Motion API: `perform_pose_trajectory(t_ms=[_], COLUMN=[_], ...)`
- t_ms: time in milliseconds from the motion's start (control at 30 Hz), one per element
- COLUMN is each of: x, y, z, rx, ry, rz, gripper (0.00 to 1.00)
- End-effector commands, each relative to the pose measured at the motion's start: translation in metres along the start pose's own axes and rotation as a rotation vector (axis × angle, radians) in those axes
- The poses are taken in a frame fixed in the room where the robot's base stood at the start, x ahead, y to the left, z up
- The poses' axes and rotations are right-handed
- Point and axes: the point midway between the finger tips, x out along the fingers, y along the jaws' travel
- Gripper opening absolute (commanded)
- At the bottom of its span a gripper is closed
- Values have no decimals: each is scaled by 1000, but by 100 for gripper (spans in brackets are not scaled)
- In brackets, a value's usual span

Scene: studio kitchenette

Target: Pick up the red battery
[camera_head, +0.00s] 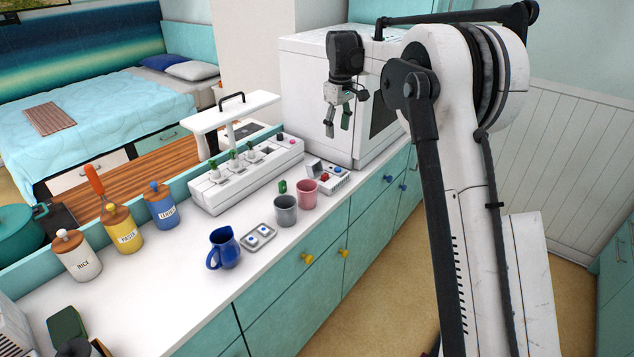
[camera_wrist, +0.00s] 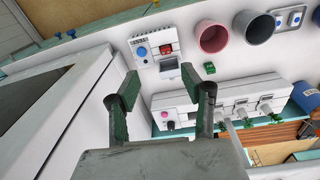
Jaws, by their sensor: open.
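The red battery (camera_head: 324,177) appears as a small red block set in a small white device (camera_head: 338,184) on the counter, beside the white oven. In the wrist view the red block (camera_wrist: 166,48) sits at the device's upper part, right of a blue round knob (camera_wrist: 142,52). I cannot tell how deep it sits. My gripper (camera_head: 338,121) is open and empty, well above the counter in front of the oven. In the wrist view its fingers (camera_wrist: 158,88) are spread apart, with the device beyond them. A green block (camera_head: 283,187) stands on the counter left of the device.
A pink cup (camera_head: 307,194) and a grey cup (camera_head: 285,211) stand close to the device. A long white unit with plants (camera_head: 244,175) lies behind. The white oven (camera_head: 306,88) rises beside my gripper. A blue jug (camera_head: 223,249) and a small tray (camera_head: 260,248) are farther left.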

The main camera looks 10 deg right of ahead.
Motion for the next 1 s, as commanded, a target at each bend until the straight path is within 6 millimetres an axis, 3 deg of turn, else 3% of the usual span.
perform_pose_trajectory(t_ms=[100, 300, 467, 800, 1000], x=[26, 49, 62, 120, 137], y=[11, 19, 20, 17, 16], z=[-14, -23, -24, -21, -20], rx=[-33, -66, -73, -72, -72], ry=[-23, -44, -48, -47, -47], rz=[-18, -36, -40, -40, -39], gripper=[43, 43, 43, 43, 43])
